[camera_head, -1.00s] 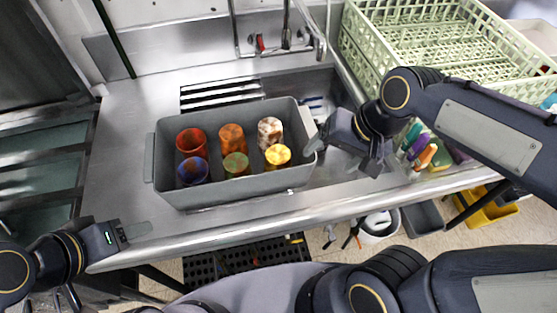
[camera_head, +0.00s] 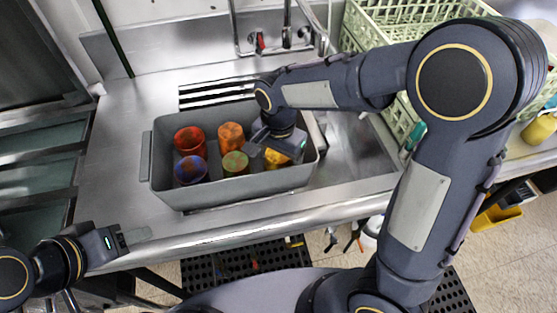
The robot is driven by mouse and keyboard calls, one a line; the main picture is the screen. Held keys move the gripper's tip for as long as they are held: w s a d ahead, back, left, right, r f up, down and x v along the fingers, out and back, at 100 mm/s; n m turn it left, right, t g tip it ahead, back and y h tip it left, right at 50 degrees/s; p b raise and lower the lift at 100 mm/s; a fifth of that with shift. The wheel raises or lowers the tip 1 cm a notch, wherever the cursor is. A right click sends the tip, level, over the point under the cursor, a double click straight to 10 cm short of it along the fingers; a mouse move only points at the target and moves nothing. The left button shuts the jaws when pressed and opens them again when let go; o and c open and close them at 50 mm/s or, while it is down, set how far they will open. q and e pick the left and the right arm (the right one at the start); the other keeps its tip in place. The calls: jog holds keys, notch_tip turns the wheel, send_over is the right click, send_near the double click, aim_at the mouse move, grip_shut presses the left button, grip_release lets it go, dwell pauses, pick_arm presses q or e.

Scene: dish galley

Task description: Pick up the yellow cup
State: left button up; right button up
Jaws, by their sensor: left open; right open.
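The yellow cup (camera_head: 275,160) stands in the front right part of the grey bin (camera_head: 235,193) and is partly hidden by my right gripper. My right gripper (camera_head: 271,148) is open and reaches down into the bin from above, its fingers over or beside the yellow cup. I cannot tell whether they touch it. My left gripper (camera_head: 136,236) is open and empty near the counter's front edge at the left, far from the cup.
Also in the bin are a red cup (camera_head: 189,139), an orange cup (camera_head: 230,135), a blue cup (camera_head: 190,171) and a green cup (camera_head: 235,164). The brown and white cup is hidden by my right arm. A faucet stands behind. Green racks (camera_head: 385,20) are at the right.

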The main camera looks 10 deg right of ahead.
notch_tip(320, 180, down, 3)
jog(key=shift+s+f, duration=0.1)
jog(key=shift+f, duration=0.05)
jog(key=shift+c, duration=0.4)
jog(key=c, duration=0.7)
